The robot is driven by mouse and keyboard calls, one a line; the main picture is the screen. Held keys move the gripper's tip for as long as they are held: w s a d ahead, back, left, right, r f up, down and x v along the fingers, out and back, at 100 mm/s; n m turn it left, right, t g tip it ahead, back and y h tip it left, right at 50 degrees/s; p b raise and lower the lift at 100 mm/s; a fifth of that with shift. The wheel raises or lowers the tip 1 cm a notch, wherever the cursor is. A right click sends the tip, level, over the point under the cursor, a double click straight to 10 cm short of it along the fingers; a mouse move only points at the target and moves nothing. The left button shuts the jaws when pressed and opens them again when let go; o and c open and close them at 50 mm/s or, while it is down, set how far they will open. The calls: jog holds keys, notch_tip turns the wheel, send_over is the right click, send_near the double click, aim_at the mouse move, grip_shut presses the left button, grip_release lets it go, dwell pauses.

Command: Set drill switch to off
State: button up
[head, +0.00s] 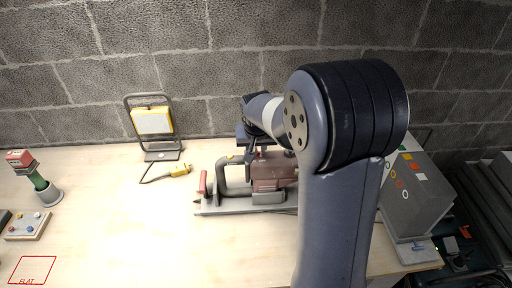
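A maroon and grey power tool (268,174) lies on the workbench (140,230) near the middle. It looks like the drill, with a looped grey handle (222,176) and a red grip (203,183) at its left end. It rests on a flat grey base. My gripper (250,157) is just above the tool's body, reaching down close to its top. The fingers are small and dark, and I cannot tell whether they touch it or are open. I cannot make out the switch or its position. My arm hides the tool's right end.
A yellow work lamp (153,121) with a yellow plug (180,170) stands behind left. A red and green object in a grey cup (48,195) and a button box (28,225) are far left. A grey box (415,188) stands right. The front left bench is mostly clear.

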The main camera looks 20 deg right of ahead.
jog(key=d+b+v, duration=0.1)
jog(key=v, duration=0.9)
jog(key=shift+s+a+r, duration=0.2)
jog(key=shift+a+r, duration=0.2)
jog(key=shift+a, duration=0.1)
jog(key=shift+f, duration=0.1)
